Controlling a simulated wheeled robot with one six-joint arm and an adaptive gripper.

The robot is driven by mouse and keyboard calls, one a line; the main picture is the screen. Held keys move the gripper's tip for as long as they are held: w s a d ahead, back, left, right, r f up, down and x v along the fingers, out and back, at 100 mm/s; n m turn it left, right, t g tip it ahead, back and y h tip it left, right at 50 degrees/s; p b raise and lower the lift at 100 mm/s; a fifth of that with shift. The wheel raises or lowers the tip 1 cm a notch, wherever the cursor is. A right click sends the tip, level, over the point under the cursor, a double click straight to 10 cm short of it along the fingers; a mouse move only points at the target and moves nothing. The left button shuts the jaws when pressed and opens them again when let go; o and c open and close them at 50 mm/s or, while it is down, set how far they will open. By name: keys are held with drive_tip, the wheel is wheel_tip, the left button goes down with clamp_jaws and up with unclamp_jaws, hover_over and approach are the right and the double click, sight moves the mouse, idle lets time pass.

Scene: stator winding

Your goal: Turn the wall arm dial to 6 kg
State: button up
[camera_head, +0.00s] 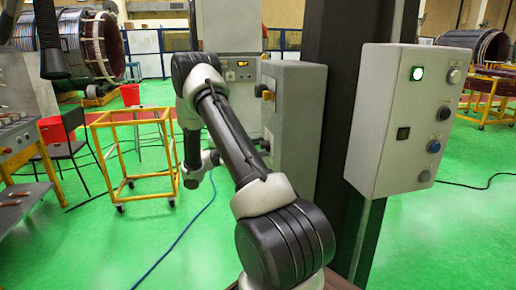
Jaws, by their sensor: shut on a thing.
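A grey wall box (300,115) is fixed to the dark column in the middle of the view. A yellow-orange knob (267,95) sits on the box's left face, with a dark piece lower down. My arm bends over and down at the left of the box, and its wrist points right, towards that face. My gripper (258,148) is at the lower part of this face, shut on what appears to be the dial. My own arm link hides most of the gripper and the dial, so the dial's setting cannot be read.
A light grey control box (400,120) with a lit green button stands close on the right. A grey cabinet with a small lit display (237,64) is behind my arm; its digits are too small to read. A yellow wheeled frame (130,150) stands left on green floor.

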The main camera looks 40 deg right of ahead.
drive_tip(key=shift+n, duration=0.5)
drive_tip(key=o, duration=1)
